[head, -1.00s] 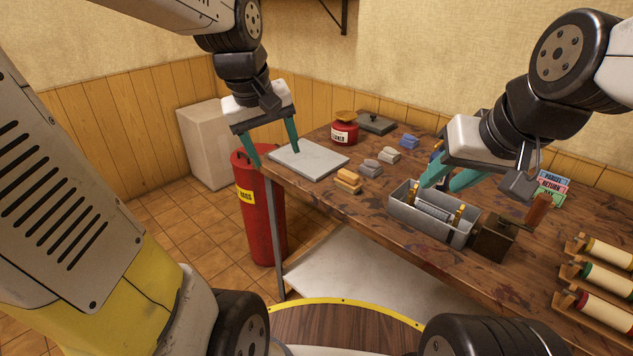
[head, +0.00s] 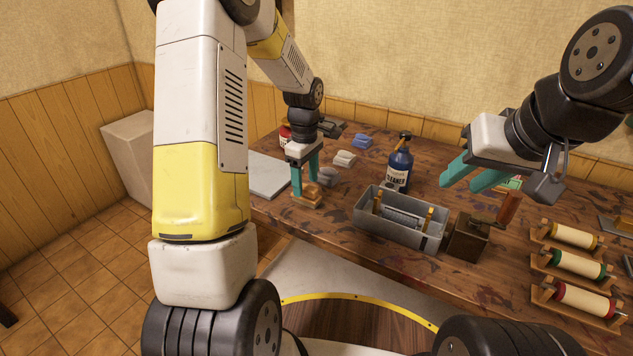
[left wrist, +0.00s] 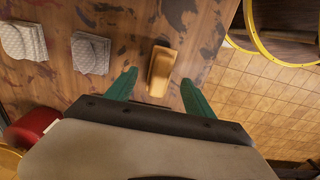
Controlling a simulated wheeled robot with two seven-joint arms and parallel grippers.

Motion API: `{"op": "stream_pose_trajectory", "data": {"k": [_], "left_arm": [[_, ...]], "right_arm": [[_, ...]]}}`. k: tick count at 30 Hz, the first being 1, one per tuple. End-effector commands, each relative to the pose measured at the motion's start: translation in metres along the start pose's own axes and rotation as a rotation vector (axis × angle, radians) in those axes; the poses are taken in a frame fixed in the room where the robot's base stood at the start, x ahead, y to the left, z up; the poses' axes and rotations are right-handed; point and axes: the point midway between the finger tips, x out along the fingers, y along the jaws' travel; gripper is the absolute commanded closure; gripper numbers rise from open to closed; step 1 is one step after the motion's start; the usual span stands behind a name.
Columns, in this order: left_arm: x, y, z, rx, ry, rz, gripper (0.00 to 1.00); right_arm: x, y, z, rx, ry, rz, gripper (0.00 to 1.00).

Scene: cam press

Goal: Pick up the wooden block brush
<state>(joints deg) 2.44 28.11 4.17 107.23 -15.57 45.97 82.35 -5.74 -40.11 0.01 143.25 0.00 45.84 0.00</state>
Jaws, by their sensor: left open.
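The wooden block brush (head: 308,197) is a small tan block lying near the front edge of the table, left of the grey metal tray. In the left wrist view the brush (left wrist: 163,66) shows between and slightly beyond the two green fingertips. My left gripper (head: 304,186) is open and points down right at the brush, its fingers partly covering it in the head view. In the left wrist view my left gripper (left wrist: 159,79) has nothing clamped; I cannot tell if a finger touches the brush. My right gripper (head: 458,186) is open and empty above the table, right of the cleaner bottle.
The grey metal tray (head: 384,231) and a dark box (head: 467,240) stand right of the brush. Grey pads (head: 328,177) lie just behind it. A cleaner bottle (head: 399,168) stands behind the tray. Rolls on wooden holders (head: 573,267) are at right.

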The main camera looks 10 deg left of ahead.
Motion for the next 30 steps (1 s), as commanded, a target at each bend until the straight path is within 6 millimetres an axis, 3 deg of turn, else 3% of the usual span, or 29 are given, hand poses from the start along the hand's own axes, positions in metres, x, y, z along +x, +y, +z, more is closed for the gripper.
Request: {"op": "stream_pose_trajectory", "data": {"k": [6, 15, 24, 30], "left_arm": [[0.032, 0.001, 0.001, 0.002, -0.001, -0.003, 0.38], [0.036, 0.001, 0.001, 0.001, 0.000, 0.000, 0.38], [0.036, 0.001, 0.001, 0.001, 0.000, 0.000, 0.97], [0.036, 0.001, 0.001, 0.002, 0.000, 0.000, 1.00]], "right_arm": [[0.000, 0.000, 0.000, 0.000, 0.000, 0.000, 0.64], [0.000, 0.000, 0.000, 0.000, 0.000, 0.000, 0.64], [0.000, 0.000, 0.000, 0.000, 0.000, 0.000, 0.64], [0.000, 0.000, 0.000, 0.000, 0.000, 0.000, 0.64]]}}
